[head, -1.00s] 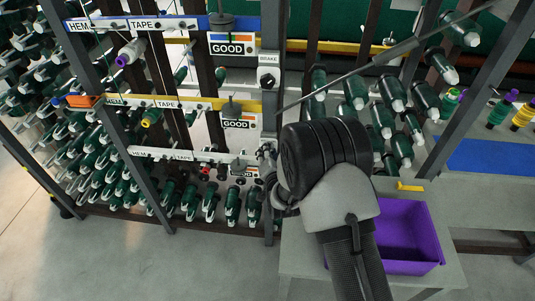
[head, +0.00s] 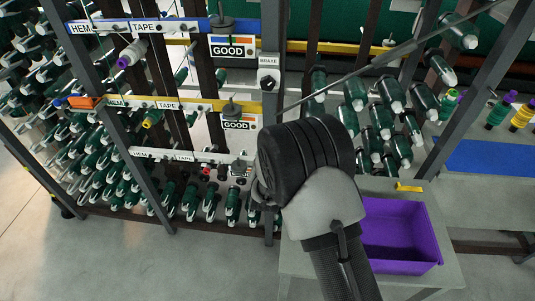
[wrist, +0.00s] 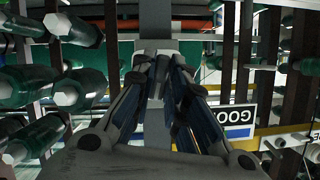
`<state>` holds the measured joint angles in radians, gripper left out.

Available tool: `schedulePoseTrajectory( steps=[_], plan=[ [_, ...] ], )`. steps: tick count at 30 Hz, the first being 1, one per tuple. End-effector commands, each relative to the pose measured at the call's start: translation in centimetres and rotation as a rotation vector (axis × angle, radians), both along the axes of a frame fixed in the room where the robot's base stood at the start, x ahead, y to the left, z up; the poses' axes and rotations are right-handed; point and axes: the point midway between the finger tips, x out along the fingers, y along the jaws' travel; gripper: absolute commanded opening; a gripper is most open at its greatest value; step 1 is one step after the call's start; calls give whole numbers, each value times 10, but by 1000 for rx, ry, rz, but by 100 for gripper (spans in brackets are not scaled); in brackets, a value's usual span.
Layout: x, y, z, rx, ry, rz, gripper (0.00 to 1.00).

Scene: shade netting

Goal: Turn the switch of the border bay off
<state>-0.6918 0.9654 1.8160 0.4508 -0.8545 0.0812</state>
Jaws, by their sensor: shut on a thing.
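My gripper (wrist: 160,82) shows in the wrist view with its dark fingers closed together against a small part on a pale plate (wrist: 190,49). That part seems to be a switch, but the fingers hide most of it and I cannot read its bay name. In the head view my dark wrist (head: 305,160) stands in front of the rack's right post, and it hides the fingertips. A brake knob (head: 267,82) on a white plate sits higher on that post, clear of my gripper.
Blue (head: 180,24), yellow (head: 190,104) and white (head: 150,153) rails cross the rack, with hem and tape labels. GOOD signs (head: 232,48) hang there. Green spools (head: 352,92) crowd both sides. A purple bin (head: 400,235) stands on a grey bench at the right.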

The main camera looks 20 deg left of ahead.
Motion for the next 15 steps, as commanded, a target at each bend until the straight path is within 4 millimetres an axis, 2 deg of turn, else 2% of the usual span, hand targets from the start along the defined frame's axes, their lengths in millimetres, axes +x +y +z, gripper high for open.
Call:
schedulePoseTrajectory(
  steps=[15],
  plan=[
    [1, 3, 4, -474, -120, -1, 0]
  ],
)
